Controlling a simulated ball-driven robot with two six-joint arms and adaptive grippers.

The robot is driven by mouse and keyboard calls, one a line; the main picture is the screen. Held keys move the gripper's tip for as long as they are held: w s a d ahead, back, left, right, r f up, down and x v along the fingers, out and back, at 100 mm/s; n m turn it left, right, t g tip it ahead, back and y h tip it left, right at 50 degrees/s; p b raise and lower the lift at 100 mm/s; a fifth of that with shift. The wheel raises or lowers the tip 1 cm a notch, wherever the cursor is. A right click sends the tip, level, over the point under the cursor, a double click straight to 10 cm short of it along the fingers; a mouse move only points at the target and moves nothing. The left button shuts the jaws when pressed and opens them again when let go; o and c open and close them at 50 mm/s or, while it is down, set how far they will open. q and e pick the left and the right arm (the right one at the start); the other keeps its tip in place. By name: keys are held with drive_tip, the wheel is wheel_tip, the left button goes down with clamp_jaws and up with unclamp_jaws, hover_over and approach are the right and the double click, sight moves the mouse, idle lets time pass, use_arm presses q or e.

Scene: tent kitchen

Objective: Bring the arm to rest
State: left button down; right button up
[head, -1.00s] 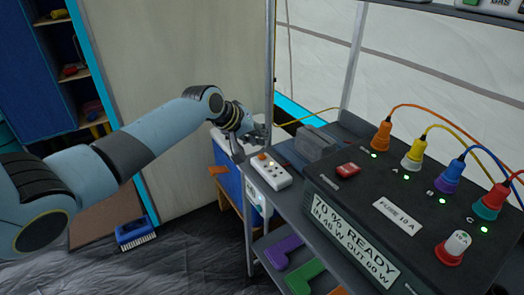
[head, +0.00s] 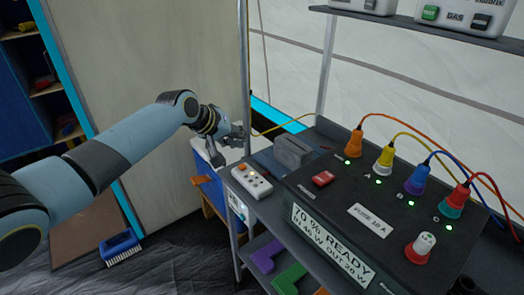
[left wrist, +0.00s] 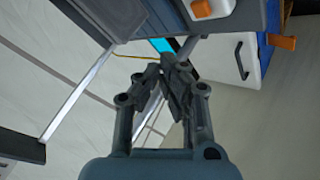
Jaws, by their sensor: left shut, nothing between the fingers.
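My left arm comes in from the left in the head view. Its gripper (head: 228,146) is beside the shelf's upright post, behind and left of the white power strip. In the left wrist view the gripper (left wrist: 168,76) has its fingertips together with nothing between them. It appears to touch nothing, though the gap to the post is hard to judge. My right arm and gripper are out of view.
The shelf unit (head: 228,167) carries the power strip (head: 252,180) and a black power box (head: 380,220) with several coloured plugs. A white-topped blue cabinet (head: 212,187) stands behind. A blue brush (head: 121,247) lies on the floor at lower left.

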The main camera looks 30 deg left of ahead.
use_arm(q)
drive_tip(key=s+d+m+g+y, duration=0.1)
drive_tip(key=s+d+m+g, duration=0.3)
drive_tip(key=s, duration=0.8)
drive_tip(key=s+d+m, duration=0.3)
drive_tip(key=s+d, duration=0.3)
drive_tip(key=s, duration=0.7)
drive_tip(key=s+r+g+y, duration=0.15)
drive_tip(key=s+r, duration=0.25)
drive_tip(key=s, duration=0.6)
drive_tip(key=s+a+f+g+b, duration=0.1)
drive_tip(key=s+a+f, duration=0.1)
drive_tip(key=f, duration=1.3)
drive_tip(key=s+a+f+g+b, duration=0.1)
drive_tip(key=f+b, duration=0.1)
drive_tip(key=f, duration=1.3)
drive_tip(key=s+a+f+b, duration=0.1)
drive_tip(key=s+f, duration=1.5)
drive_tip(key=s, duration=0.1)
drive_tip(key=shift+s+f, duration=0.15)
drive_tip(key=shift+s, duration=0.15)
